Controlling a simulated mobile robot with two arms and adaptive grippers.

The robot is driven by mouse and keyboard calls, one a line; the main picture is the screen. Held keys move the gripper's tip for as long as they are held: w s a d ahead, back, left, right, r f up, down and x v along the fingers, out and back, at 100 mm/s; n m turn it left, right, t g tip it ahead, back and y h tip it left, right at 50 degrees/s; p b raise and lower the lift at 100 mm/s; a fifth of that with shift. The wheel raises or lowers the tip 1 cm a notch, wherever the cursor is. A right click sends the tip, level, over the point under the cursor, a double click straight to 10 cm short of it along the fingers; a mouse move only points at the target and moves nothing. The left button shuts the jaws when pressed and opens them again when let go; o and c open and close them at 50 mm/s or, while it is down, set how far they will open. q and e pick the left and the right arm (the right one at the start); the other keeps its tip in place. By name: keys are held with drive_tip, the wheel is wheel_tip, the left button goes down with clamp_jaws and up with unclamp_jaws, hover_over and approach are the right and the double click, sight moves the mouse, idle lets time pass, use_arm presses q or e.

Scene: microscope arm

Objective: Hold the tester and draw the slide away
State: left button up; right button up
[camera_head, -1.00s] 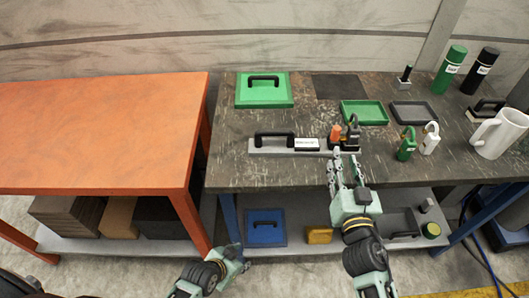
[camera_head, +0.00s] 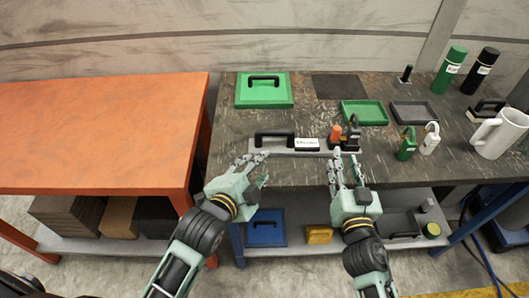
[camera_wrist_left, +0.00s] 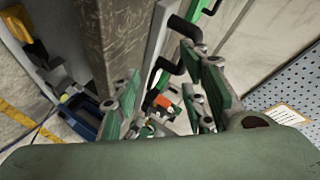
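A long grey plate (camera_head: 262,149) lies near the front edge of the dark table. It carries a black handle (camera_head: 274,138) on its left and a white-labelled block (camera_head: 307,143) in the middle. An orange part (camera_head: 336,133) and a black upright part (camera_head: 353,135) stand at its right end. Which is tester or slide is unclear. My left gripper (camera_head: 257,170) is open and empty, just in front of the handle's left side. The handle also shows in the left wrist view (camera_wrist_left: 186,32). My right gripper (camera_head: 347,158) is open, close in front of the black part; contact is unclear.
A green lidded plate (camera_head: 263,92), a green tray (camera_head: 364,113) and a dark tray (camera_head: 413,112) lie farther back. Green and white padlocks (camera_head: 406,146) and a white mug (camera_head: 498,134) stand right. An orange table (camera_head: 95,130) is left; a lower shelf holds a blue plate (camera_head: 265,228).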

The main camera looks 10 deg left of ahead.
sight(276, 135)
use_arm(q)
drive_tip(key=w+m, duration=0.1)
drive_tip(key=w+r+m+t, duration=0.1)
drive_tip(key=w+m+t, duration=0.1)
drive_tip(key=shift+w+d+r+m+y, duration=0.3)
drive_tip(key=shift+w+d+m+y, duration=0.05)
drive_tip(key=shift+d+m+y, duration=0.05)
drive_tip(key=shift+w+d+r+m, duration=0.2)
drive_tip(key=shift+w+m, duration=0.2)
drive_tip(key=x, duration=0.7)
drive_tip(key=shift+w, duration=0.25)
clamp_jaws()
